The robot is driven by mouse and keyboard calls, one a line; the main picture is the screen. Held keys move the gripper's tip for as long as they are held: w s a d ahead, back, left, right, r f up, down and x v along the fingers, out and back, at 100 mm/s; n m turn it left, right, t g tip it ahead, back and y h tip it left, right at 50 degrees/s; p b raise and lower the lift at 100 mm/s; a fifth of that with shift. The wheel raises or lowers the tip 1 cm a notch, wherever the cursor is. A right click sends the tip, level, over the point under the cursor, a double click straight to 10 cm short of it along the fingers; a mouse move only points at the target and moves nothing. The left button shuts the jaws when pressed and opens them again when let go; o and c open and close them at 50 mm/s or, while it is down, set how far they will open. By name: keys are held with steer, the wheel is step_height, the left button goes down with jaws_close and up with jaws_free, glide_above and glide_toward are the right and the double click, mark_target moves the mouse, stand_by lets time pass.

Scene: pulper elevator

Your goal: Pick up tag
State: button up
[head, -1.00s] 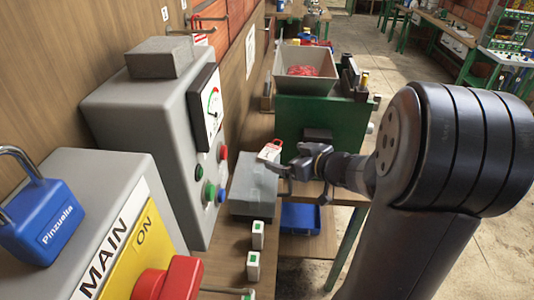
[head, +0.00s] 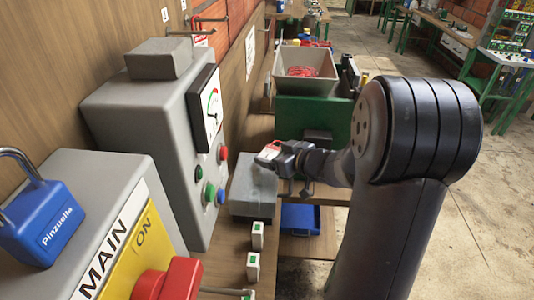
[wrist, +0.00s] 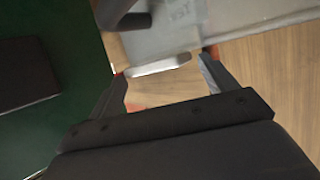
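The tag (head: 267,153), a small white card with red on it, stands at the far edge of a grey box (head: 252,190) on the bench. My gripper (head: 276,160) is right beside the tag in the head view and partly overlaps it. In the wrist view, the two fingers of my gripper (wrist: 162,82) are spread wide. A thin white strip (wrist: 158,66), which looks like the tag's edge, lies between the fingertips. I cannot tell whether a finger touches it.
The green machine (head: 310,115) with a grey hopper stands just behind my gripper. A grey control cabinet (head: 150,120) with a gauge and buttons is at the left. Small white blocks (head: 257,236) stand in front of the box. A blue tray (head: 300,218) sits lower down.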

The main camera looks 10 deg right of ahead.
steer(key=c, duration=0.7)
steer(key=shift+r, duration=0.1)
steer(key=shift+d+r, duration=0.1)
steer(key=shift+r, duration=0.1)
step_height(320, 180, up, 7)
steer(key=shift+f+p, duration=0.2)
steer(key=shift+p, duration=0.7)
steer(key=s+d, duration=0.2)
steer(key=d, duration=0.4)
steer(key=s+d+b, duration=0.1)
steer(key=s+d, duration=0.1)
steer(key=d, duration=0.4)
steer(key=s+d, duration=0.2)
steer(key=d, duration=0.4)
steer(key=shift+s+d+f+b, duration=0.1)
steer(key=shift+d+b, duration=0.3)
